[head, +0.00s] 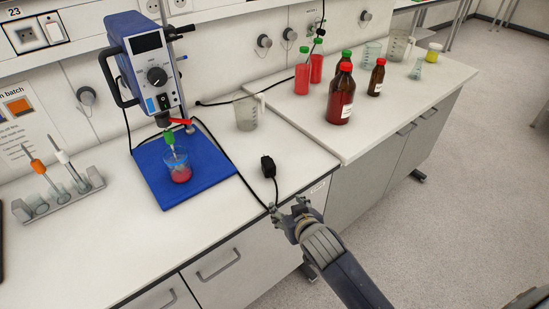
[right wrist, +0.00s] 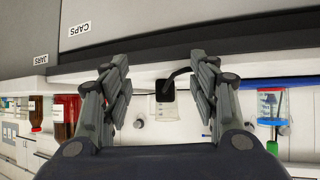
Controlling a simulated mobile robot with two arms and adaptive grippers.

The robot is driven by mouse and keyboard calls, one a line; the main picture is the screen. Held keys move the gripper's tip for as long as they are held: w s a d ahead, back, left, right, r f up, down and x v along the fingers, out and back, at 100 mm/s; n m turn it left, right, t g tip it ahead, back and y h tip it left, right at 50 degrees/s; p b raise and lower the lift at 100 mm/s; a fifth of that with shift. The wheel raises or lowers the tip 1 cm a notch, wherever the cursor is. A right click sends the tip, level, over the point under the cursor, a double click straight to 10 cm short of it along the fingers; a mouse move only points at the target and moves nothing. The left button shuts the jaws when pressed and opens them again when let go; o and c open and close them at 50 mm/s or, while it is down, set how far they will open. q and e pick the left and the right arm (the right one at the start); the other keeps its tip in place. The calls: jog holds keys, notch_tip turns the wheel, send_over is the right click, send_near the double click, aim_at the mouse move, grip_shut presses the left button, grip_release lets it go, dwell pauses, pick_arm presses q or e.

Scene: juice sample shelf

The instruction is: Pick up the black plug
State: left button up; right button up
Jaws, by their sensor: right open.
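The black plug (head: 268,166) stands on the white bench near its front edge, to the right of the blue mat. Its black cord runs down toward the bench edge beside my right gripper (head: 292,207). That gripper is open and empty, at the front edge, nearer to me than the plug. In the right wrist view the plug (right wrist: 166,91) shows ahead, between the two spread fingers (right wrist: 164,90), with the cord bending off to the right. I see no contact between fingers and plug. My left gripper is not in view.
A blue stirrer (head: 145,65) stands over a beaker of red liquid (head: 180,174) on the blue mat (head: 210,184). An empty beaker (head: 245,113) stands behind the plug. Red bottles (head: 341,98) stand on the right bench. A rack (head: 60,202) is at left. Drawers lie below the edge.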

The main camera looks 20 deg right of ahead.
jog(key=t, duration=0.2)
send_near(271, 169)
jog(key=shift+d+f, duration=0.2)
jog(key=shift+f, duration=0.4)
jog(key=shift+w+r, duration=0.1)
jog(key=shift+w, duration=0.7)
jog(key=x, duration=0.4)
jog(key=shift+p, duration=0.35)
jog(key=shift+w, duration=0.25)
jog(key=shift+w+p, duration=0.4)
jog(key=shift+w, duration=0.2)
jog(key=shift+p+x, duration=0.35)
jog(key=shift+x, duration=1.7)
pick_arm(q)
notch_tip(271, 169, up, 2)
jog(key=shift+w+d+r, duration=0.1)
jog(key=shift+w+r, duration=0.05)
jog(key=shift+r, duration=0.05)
pick_arm(e)
jog(key=shift+s+a, duration=0.1)
jog(key=shift+a, duration=0.05)
